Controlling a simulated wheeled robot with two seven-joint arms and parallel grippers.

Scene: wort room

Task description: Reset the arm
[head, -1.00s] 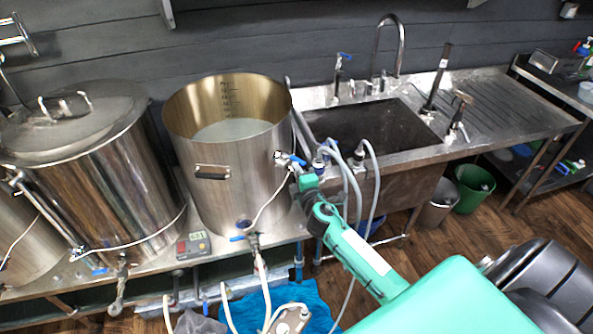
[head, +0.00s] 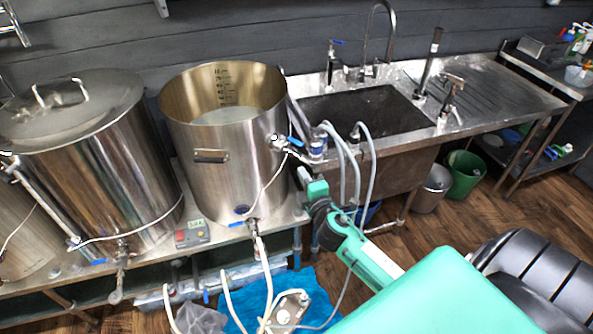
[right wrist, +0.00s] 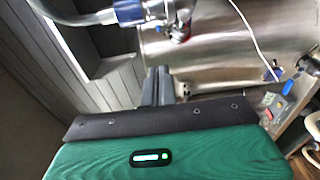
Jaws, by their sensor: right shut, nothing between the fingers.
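My right arm, green with a dark wrist, reaches in from the bottom right of the head view. Its gripper (head: 304,176) is beside the right side of the open steel kettle (head: 215,170), below the kettle's upper blue-handled valve (head: 285,142). In the right wrist view the dark fingers (right wrist: 157,84) are together and empty, in front of the shiny kettle wall (right wrist: 225,75). A gap shows between the gripper and the upper valve in the head view. My left gripper is out of sight.
A lidded steel kettle (head: 100,165) stands left. A sink (head: 360,115) with hanging hoses (head: 372,175) is close behind my gripper. A control box (head: 192,233) sits on the bench. A pump (head: 290,308) and blue cloth (head: 240,310) lie low in front. A black seat (head: 530,280) is right.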

